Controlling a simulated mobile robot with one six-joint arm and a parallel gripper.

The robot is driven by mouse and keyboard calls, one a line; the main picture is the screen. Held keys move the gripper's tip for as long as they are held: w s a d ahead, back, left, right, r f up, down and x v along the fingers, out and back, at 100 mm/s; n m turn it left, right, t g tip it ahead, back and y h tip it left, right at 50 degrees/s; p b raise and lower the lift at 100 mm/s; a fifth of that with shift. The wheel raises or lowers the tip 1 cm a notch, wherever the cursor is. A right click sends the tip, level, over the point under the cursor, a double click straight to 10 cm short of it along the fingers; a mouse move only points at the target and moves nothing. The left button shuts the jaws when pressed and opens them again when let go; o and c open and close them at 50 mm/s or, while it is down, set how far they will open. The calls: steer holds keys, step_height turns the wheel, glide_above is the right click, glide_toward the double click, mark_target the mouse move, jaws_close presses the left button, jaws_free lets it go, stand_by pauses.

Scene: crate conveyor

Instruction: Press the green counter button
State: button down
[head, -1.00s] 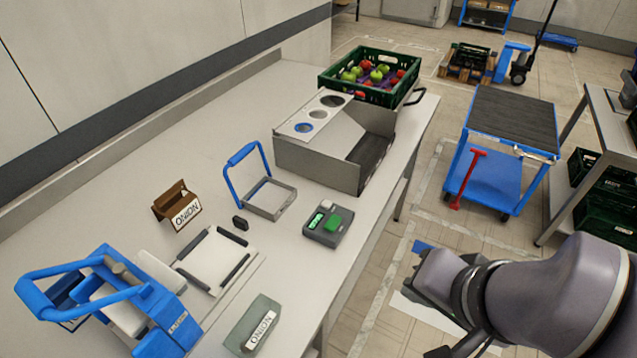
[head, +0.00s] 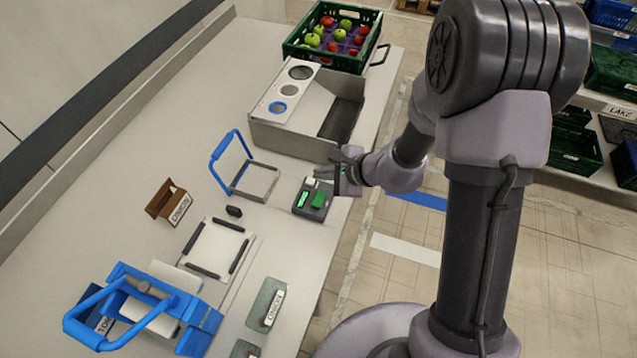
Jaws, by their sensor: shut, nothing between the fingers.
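The counter (head: 311,209) is a small dark grey box near the right edge of the long light table. Its green button (head: 318,200) sits on the right of its top, beside a lit green display (head: 304,198). My gripper (head: 326,173) is shut and empty. In the picture it lies just above the counter's far edge. I cannot tell its exact height or whether it touches the counter. The button is in plain view, not covered by the gripper.
A blue-handled frame (head: 263,168) stands left of the counter. A grey sorting box (head: 268,131) with round holes stands behind it, and a green crate (head: 300,50) of apples is farther back. A label-bearing block (head: 262,300) and a blue-handled device (head: 195,322) are nearer.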

steer(key=b, duration=0.6)
glide_above(322, 201)
step_height(322, 201, down, 8)
steer(key=shift+f, duration=0.4)
steer(key=shift+b, duration=0.3)
stand_by(1.4)
steer(key=shift+f+b, duration=0.4)
steer(key=shift+b, duration=0.25)
steer(key=shift+f+b, duration=0.5)
steer(key=shift+b, duration=0.15)
stand_by(0.5)
steer(key=shift+r, duration=0.15)
steer(key=shift+r+p, duration=0.5)
steer(key=shift+r, duration=0.3)
steer(key=shift+r, duration=0.1)
